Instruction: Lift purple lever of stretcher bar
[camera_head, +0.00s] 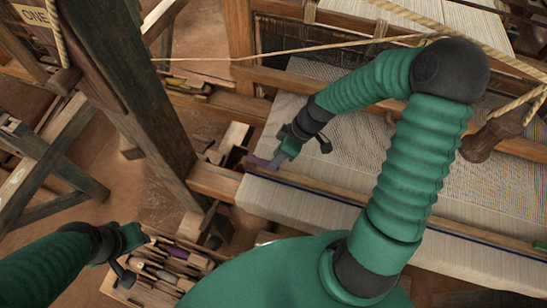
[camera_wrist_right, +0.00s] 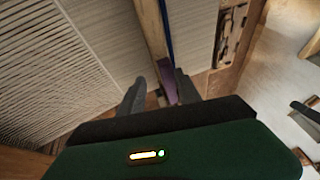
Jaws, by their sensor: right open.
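The purple lever (camera_head: 257,161) sits at the left end of the wooden stretcher bar (camera_head: 400,214), which lies across the pale woven cloth. My right gripper (camera_head: 276,160) is over that end of the bar, close to the lever. In the right wrist view the purple lever (camera_wrist_right: 167,80) shows between the tips of the open right fingers (camera_wrist_right: 161,88), nearer the right finger. I cannot tell whether either finger touches it. My left gripper (camera_head: 137,255) is at the lower left, away from the bar, and its finger gap is unclear.
A dark wooden post (camera_head: 125,85) stands left of the cloth (camera_head: 285,205). A tool box (camera_head: 150,290) with several handled tools is near my left gripper. A taut rope (camera_head: 290,50) crosses above the loom. Brown floor (camera_head: 60,215) shows at the left.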

